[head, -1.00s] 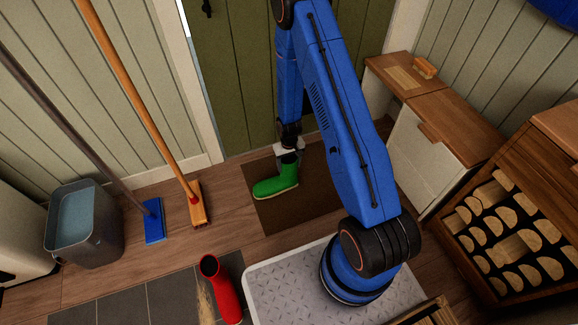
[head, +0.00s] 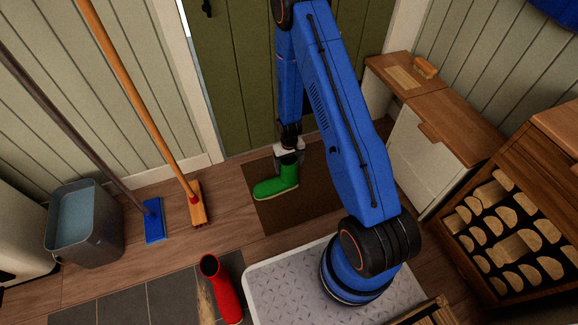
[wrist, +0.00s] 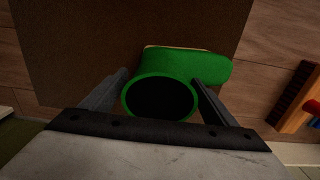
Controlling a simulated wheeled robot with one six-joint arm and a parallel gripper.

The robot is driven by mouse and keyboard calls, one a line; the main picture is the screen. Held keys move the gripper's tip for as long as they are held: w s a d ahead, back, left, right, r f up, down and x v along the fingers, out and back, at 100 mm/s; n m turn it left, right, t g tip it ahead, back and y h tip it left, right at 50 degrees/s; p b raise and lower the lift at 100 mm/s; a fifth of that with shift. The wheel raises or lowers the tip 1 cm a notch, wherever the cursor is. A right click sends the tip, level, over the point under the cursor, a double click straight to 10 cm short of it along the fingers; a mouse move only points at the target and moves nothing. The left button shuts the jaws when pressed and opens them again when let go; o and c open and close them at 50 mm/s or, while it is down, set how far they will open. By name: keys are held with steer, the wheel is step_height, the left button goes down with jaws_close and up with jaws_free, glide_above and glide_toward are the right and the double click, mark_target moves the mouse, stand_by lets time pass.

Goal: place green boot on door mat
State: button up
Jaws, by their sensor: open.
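The green boot (head: 275,187) stands upright on the brown door mat (head: 310,205) in front of the green door, its toe pointing left in the head view. In the wrist view the boot (wrist: 208,68) shows from above with its dark round opening, and the mat (wrist: 120,35) lies under it. My gripper (head: 288,160) is at the top of the boot. In the wrist view my gripper (wrist: 160,85) is open, with one finger on each side of the boot's shaft. I cannot tell whether a finger touches it.
A red boot (head: 225,290) stands near the grey tiles. A broom (head: 198,205), a blue mop (head: 154,222) and a grey bin (head: 85,225) are at left. A cabinet (head: 425,165) and a log rack (head: 510,230) stand at right. Bare floor lies left of the mat.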

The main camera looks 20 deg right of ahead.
step_height(320, 180, up, 12)
steer(key=shift+r, duration=0.15)
steer(key=s+r+t, duration=0.1)
steer(key=s+r, duration=0.3)
steer(key=r, duration=1.1)
steer(key=s+r+t, duration=0.1)
steer(key=s+r, duration=0.3)
steer(key=r, duration=1.1)
steer(key=s+r+t, duration=0.1)
steer(key=s+r, duration=0.7)
steer(key=s, duration=0.4)
steer(key=s+r+t, duration=0.1)
steer(key=s+r, duration=0.6)
steer(key=s, duration=0.5)
steer(key=shift+s+r+t, duration=0.35)
steer(key=shift+r+t, duration=0.05)
steer(key=shift+a, duration=0.1)
